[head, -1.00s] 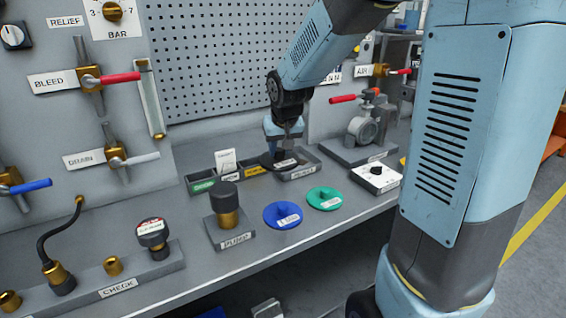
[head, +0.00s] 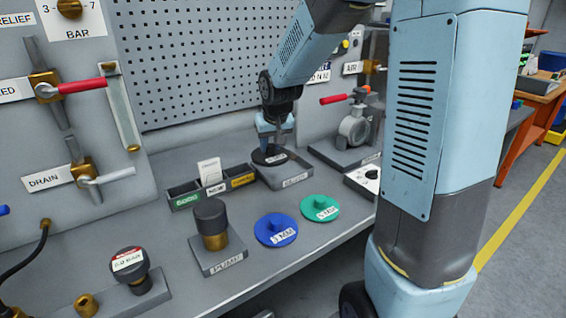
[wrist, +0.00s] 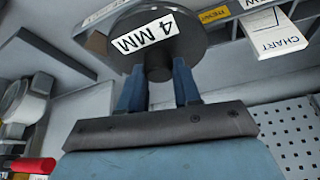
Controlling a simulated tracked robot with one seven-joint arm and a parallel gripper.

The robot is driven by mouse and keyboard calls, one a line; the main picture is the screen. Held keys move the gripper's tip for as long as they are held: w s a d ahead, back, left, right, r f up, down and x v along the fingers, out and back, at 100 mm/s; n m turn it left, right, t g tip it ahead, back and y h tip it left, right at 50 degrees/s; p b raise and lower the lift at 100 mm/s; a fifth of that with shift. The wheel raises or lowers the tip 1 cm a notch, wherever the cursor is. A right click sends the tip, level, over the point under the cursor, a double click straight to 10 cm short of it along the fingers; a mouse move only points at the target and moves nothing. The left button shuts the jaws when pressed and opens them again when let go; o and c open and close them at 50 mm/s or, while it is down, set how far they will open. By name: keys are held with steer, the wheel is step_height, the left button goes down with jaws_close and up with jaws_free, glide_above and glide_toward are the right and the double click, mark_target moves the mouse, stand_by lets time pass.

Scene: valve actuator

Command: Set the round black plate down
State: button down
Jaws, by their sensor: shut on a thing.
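The round black plate (head: 269,155) is over the back left part of a shallow grey tray (head: 298,177) on the bench in the head view. I cannot tell whether it touches the tray. In the wrist view the plate (wrist: 192,28) carries a white "4 MM" label. My gripper (wrist: 157,75) is shut on the plate's central knob, with a blue finger on each side. In the head view my gripper (head: 271,143) points down above the plate. A blue plate (head: 276,230) and a green plate (head: 320,206) lie on the bench in front.
A row of labelled bins (head: 212,190) with a chart card stands left of the tray. A black-capped brass plunger (head: 212,225) stands in front of the bins. A grey valve body (head: 355,128) with a red lever is at right. The pegboard wall is behind.

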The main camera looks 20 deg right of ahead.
steer(key=w+d, duration=0.1)
steer(key=w+d+f, duration=0.1)
steer(key=w+f, duration=0.1)
steer(key=w, duration=0.1)
steer(key=shift+d+f, duration=0.15)
steer(key=shift+d, duration=0.25)
steer(key=w+f, duration=0.1)
steer(key=w+d+f, duration=0.1)
steer(key=f, duration=0.1)
steer(key=w+d+f, duration=0.1)
steer(key=shift+f, duration=0.15)
steer(key=shift+w+d+f, duration=0.35)
steer(key=shift+w+f, duration=0.05)
steer(key=shift+f, duration=1.85)
steer(key=c, duration=0.8)
jaws_free()
steer(key=shift+f, duration=0.1)
